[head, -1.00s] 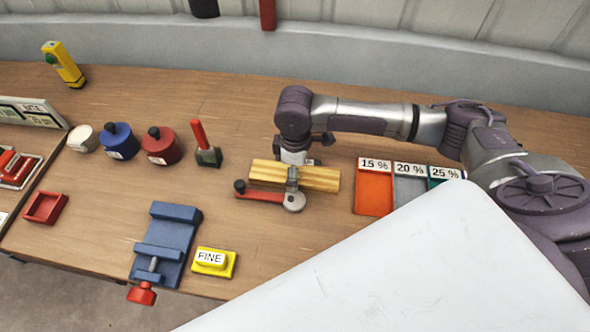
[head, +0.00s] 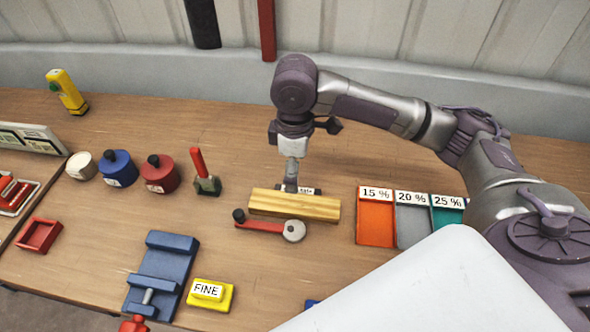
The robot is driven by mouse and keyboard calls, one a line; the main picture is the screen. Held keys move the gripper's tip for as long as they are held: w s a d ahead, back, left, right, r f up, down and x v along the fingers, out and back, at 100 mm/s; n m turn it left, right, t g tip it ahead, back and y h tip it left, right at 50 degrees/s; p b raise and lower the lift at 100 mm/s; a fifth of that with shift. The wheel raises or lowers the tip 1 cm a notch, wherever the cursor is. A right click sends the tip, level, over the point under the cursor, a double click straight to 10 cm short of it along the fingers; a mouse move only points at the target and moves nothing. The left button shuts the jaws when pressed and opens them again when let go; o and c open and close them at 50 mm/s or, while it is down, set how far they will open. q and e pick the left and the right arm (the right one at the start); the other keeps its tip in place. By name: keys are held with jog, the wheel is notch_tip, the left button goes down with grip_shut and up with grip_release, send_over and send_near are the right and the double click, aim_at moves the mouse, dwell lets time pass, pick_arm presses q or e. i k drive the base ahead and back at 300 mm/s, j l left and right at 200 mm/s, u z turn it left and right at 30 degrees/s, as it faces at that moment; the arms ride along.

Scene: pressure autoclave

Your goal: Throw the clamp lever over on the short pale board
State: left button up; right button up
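The short pale board (head: 294,206) lies on the bench, its top bare along its whole length. A dark clamp base with a small label (head: 307,191) shows just behind it. A grey stem (head: 291,172) stands upright from there towards my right gripper (head: 290,150), which points down above the back of the board. The stem looks like the clamp's lever, but I cannot tell whether the fingers hold it. The fingers are too small to read. A red crank with black knob and grey disc (head: 293,231) lies in front of the board. My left gripper is out of view.
Labelled orange, grey and green bins (head: 376,217) stand right of the board. A red-handled stand (head: 204,178), red pot (head: 160,175) and blue pot (head: 118,169) are left. A blue vise (head: 160,270) and yellow FINE block (head: 211,294) lie in front.

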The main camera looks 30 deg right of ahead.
aim_at(294, 230)
jog(key=k+l+u, duration=0.15)
jog(key=u, duration=0.2)
jog(key=k+l+u, duration=0.1)
jog(key=u, duration=0.25)
jog(key=k+u, duration=0.3)
jog(key=i+l, duration=0.05)
